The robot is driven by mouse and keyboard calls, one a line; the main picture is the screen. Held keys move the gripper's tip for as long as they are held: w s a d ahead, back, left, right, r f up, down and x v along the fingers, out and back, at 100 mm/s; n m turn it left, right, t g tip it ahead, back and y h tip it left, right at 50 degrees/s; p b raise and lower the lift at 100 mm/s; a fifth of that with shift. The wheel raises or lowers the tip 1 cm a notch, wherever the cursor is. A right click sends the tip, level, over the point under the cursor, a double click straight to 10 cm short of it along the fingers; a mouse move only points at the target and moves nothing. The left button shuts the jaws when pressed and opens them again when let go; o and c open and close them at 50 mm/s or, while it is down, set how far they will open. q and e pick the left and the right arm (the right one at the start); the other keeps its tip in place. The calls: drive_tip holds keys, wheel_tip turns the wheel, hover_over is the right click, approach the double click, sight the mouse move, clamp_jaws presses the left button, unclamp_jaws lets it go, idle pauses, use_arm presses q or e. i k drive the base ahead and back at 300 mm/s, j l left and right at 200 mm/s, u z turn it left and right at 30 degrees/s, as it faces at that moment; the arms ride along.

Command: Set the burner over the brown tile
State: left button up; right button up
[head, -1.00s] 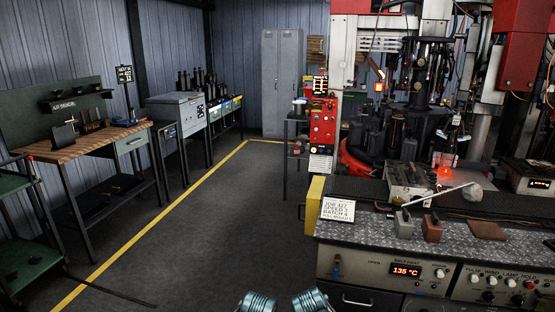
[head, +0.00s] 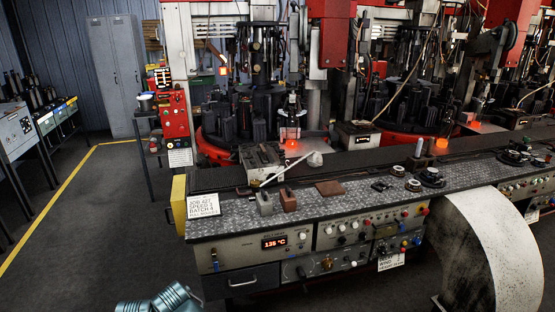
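The brown tile (head: 329,188) lies flat on the speckled grey bench top in the head view, right of a small reddish-brown block (head: 288,201) and a grey block (head: 264,203). I cannot tell for certain which thing is the burner. A dark round fixture (head: 432,178) and small round pieces (head: 413,185) stand on the bench farther right. Nothing stands on or over the tile. Teal metal parts of my own arms show at the bottom left edge, away from the bench. No gripper fingertips show.
The floor at left is clear.

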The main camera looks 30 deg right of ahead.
sight(314, 158)
drive_tip(key=i+l, duration=0.1)
drive_tip(key=l, duration=0.25)
drive_tip(key=i+l, duration=0.15)
drive_tip(key=l, duration=0.2)
drive_tip(key=i+l, duration=0.1)
drive_tip(key=l, duration=0.25)
drive_tip(key=i+l, duration=0.1)
drive_tip(key=l, duration=0.25)
drive_tip(key=i+l, duration=0.1)
drive_tip(key=l, duration=0.25)
drive_tip(key=z, duration=0.05)
